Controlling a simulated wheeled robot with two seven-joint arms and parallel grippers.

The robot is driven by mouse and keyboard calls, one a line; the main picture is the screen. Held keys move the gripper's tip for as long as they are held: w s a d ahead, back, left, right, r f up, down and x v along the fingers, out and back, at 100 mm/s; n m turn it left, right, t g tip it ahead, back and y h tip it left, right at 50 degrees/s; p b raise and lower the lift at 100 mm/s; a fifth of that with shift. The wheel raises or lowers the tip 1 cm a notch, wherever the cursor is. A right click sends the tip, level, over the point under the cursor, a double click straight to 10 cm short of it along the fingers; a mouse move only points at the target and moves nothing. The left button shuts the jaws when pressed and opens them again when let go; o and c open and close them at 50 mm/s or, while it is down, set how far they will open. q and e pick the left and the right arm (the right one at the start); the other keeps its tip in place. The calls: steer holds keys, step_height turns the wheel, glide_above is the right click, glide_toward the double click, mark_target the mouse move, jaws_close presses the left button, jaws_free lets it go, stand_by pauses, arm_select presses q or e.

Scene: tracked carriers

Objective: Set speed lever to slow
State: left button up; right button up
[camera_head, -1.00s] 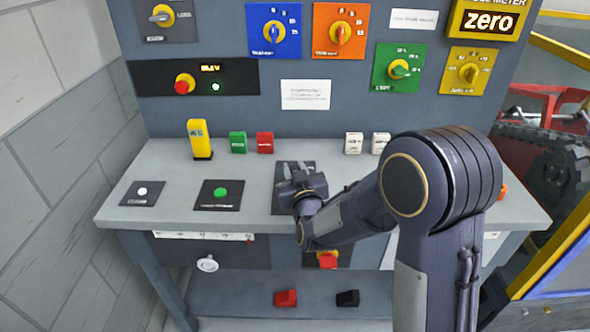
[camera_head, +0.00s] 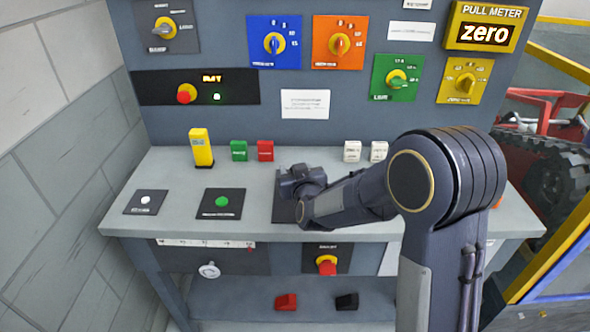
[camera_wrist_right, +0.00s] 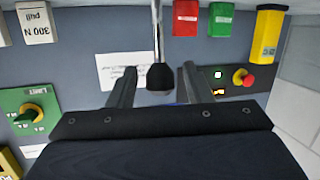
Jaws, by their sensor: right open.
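A lever with a thin metal rod and a black knob (camera_wrist_right: 161,77) shows in the right wrist view, which looks upside down. I take it for the speed lever. My right gripper (camera_wrist_right: 160,86) is open, with one finger on each side of the knob and visible gaps to both. In the head view my right gripper (camera_head: 299,179) is over a dark plate (camera_head: 282,210) at the middle of the bench. There my gripper and arm hide the lever, and I cannot read its setting. My left gripper is not in view.
A yellow block (camera_head: 201,147), a green block (camera_head: 239,151), a red block (camera_head: 265,150) and white blocks (camera_head: 352,151) stand along the bench's back. A green button (camera_head: 222,201) lies left of my gripper. Coloured dials fill the panel behind. The bench's left part (camera_head: 170,175) is mostly clear.

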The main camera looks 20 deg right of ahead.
steer(key=v, duration=0.8)
stand_by(0.4)
steer(key=s+d+r+m+g+y+p, duration=0.1)
steer(key=s+g, duration=0.4)
steer(key=s, duration=1)
steer(key=s+d+r+m+g+y+p, duration=0.1)
steer(key=s+d+g+y+p, duration=0.1)
steer(key=s, duration=1.3)
steer(key=g+y, duration=0.1)
steer(key=g, duration=0.1)
steer(key=shift+s+g+y+p, duration=0.25)
steer(key=shift+g+y+p, duration=0.05)
steer(key=shift+g+p, duration=0.1)
steer(key=shift+d, duration=0.1)
